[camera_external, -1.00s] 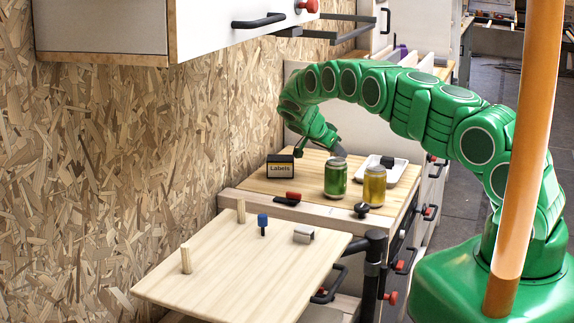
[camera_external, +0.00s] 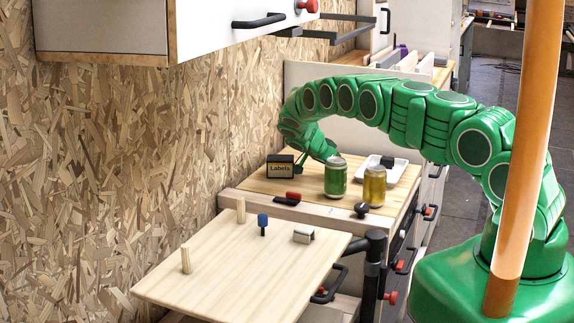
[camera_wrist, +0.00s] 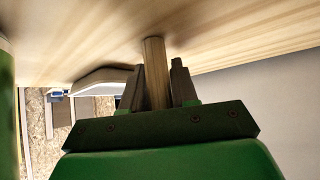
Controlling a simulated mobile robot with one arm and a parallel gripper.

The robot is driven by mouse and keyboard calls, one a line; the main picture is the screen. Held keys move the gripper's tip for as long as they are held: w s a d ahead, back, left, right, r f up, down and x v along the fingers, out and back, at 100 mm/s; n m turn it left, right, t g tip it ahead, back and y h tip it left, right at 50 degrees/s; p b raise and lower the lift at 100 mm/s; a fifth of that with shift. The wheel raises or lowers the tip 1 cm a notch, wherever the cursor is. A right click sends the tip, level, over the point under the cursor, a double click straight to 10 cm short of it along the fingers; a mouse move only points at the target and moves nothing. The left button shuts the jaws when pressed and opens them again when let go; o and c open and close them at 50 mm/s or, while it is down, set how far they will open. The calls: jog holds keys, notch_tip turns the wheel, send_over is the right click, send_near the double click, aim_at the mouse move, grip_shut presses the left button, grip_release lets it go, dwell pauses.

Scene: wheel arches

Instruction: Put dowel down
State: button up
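In the wrist view a round wooden dowel (camera_wrist: 154,75) stands between the two grey fingers of my gripper (camera_wrist: 157,68). The fingers sit close on both sides of it. Its far end meets or nearly meets the pale wooden surface; I cannot tell if it touches. In the external view my gripper (camera_external: 328,158) is low over the back wooden worktop (camera_external: 262,184), behind the green jar, which hides the fingertips and the dowel.
Near my gripper are a Labels box (camera_external: 280,167), a green jar (camera_external: 336,177), a yellow jar (camera_external: 374,187) and a white tray (camera_external: 398,173). The front board (camera_external: 225,280) holds two wooden pegs (camera_external: 241,210), a blue-topped peg (camera_external: 263,222) and a grey block (camera_external: 303,235).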

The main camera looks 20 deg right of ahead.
jog(key=o, duration=0.3)
jog(key=shift+o, duration=0.2)
jog(key=shift+r, duration=0.1)
jog(key=v, duration=1.2)
jog(key=shift+w+a, duration=0.1)
